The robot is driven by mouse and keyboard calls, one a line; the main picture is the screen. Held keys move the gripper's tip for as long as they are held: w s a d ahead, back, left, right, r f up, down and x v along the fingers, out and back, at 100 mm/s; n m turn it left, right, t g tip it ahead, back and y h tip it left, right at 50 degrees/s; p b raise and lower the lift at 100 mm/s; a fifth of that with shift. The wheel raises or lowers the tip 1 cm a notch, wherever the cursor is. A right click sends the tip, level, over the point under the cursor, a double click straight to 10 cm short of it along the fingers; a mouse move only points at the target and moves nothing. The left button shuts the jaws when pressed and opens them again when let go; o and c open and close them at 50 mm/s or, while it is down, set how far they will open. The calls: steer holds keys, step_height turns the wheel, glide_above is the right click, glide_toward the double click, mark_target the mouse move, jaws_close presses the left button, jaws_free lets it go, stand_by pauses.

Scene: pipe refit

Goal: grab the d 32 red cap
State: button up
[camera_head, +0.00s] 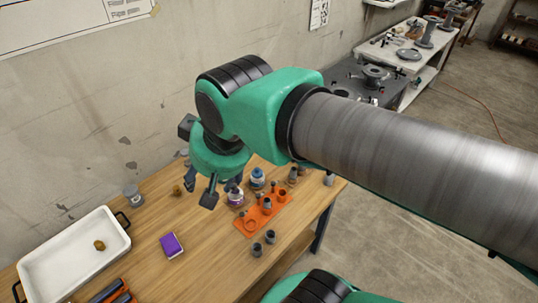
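My gripper (198,193) hangs over the back of the wooden table, its dark fingers apart with nothing visible between them. No red cap can be made out with certainty. An orange holder (246,226) with several grey fittings lies on the table to the right of and below my gripper in the picture. Two small dark grey fittings (264,244) stand on the table in front of the holder. My gripper and arm hide part of the table's back area.
A white tray (60,262) with a brass-coloured piece (99,245) is at left. A purple box (171,244) lies mid-table. Jars (257,178) stand behind the holder, another jar (132,196) near the wall. The wooden table (205,265) has free room around the purple box.

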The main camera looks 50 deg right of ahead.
steer(key=w+d+f+m+g+b, duration=0.15)
steer(key=w+d+f+m, duration=0.25)
steer(key=w+d+m, duration=0.5)
steer(key=w+d+f+m+g, duration=0.2)
steer(key=w+d+f+m, duration=0.3)
steer(key=w+d, duration=0.85)
steer(key=w+d+f+m+g, duration=0.1)
steer(key=w+d+f+m, duration=0.2)
steer(key=d+f+m, duration=0.4)
steer(key=w+d+f+m+g+b, duration=0.1)
steer(key=w+d+f+m, duration=0.3)
steer(key=d+f, duration=1.5)
steer(key=d+m, duration=0.1)
steer(key=m, duration=0.2)
steer(key=shift+w+d+f+m+b, duration=0.2)
steer(key=shift+d+f+m+b, duration=0.1)
steer(key=shift+f+m, duration=0.1)
steer(key=shift+f+b, duration=0.75)
steer(key=shift+f, duration=3.5)
